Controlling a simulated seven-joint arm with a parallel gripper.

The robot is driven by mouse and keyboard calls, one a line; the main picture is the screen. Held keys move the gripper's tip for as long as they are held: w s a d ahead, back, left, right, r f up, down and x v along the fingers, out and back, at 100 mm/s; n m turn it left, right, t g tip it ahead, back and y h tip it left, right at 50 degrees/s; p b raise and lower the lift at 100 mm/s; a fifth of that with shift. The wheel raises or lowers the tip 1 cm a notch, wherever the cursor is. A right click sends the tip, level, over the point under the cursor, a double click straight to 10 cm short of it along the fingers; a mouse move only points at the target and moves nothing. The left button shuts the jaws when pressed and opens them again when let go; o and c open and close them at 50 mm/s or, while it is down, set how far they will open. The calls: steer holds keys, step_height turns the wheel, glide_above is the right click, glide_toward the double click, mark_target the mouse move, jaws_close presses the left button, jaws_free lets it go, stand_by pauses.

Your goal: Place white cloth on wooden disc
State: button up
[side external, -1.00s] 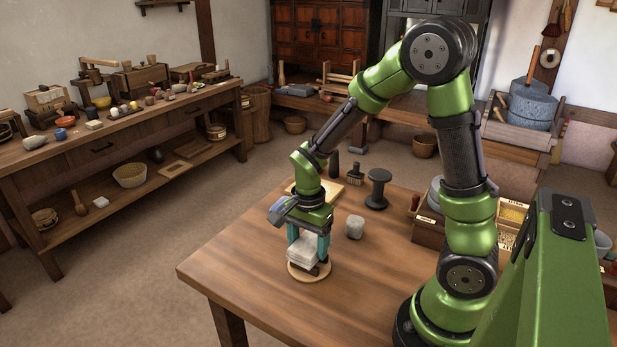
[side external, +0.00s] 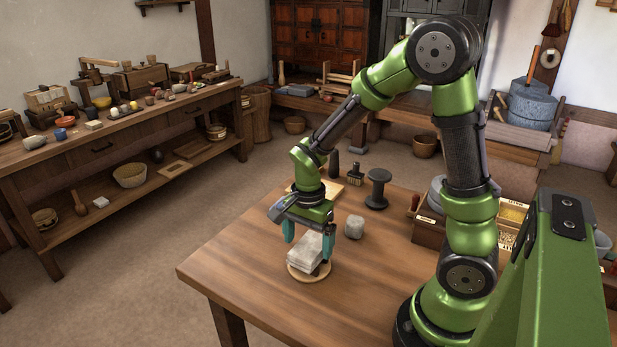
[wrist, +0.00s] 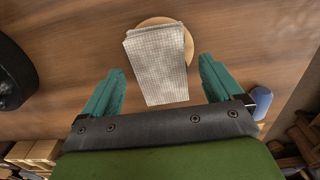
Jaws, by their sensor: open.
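The folded white cloth (side external: 305,252) lies on the round wooden disc (side external: 297,275) near the table's front left. In the wrist view the checked cloth (wrist: 158,65) covers much of the disc (wrist: 188,42) and overhangs it on the near side. The disc's rim shows at the top and right. My gripper (side external: 322,235) is open just above the cloth, its teal fingers spread to either side. In the wrist view my gripper's fingers (wrist: 160,80) stand apart, clear of the cloth. A dark item, partly hidden, shows at the cloth's right edge in the side view.
A grey stone-like block (side external: 354,227) stands just right of the disc. Behind are a dark spool (side external: 377,189), a brush (side external: 355,174) and a pale board (side external: 330,190). A compartmented wooden box (side external: 430,228) is at the right. The table front (side external: 250,290) is clear.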

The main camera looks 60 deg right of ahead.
mark_target(308, 247)
step_height(308, 247, up, 11)
steer(key=s+a+r+n+t+y, duration=0.2)
steer(key=s+a+r+n+t, duration=0.5)
steer(key=n, duration=0.7)
steer(key=shift+s+r, duration=0.2)
